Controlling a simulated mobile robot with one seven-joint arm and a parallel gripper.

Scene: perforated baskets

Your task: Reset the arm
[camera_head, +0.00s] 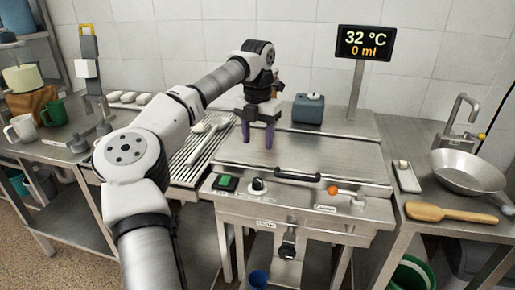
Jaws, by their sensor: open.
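My arm reaches up from the lower left and bends over the counter. My gripper (258,143) points down with its two purple fingers apart, open and with nothing seen between them. It hangs above the left part of the flat steel lid of the cooking unit (320,153). I cannot tell exactly how high the fingertips are above the lid. The lid has a dark handle (298,175) along its front edge.
A blue-grey box (308,109) stands behind the lid. A display (365,43) rises at the back. A slatted rack (195,160) lies left of the lid. A pan (467,172) and wooden paddle (450,213) are on the right counter. Mugs (54,112) stand at left.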

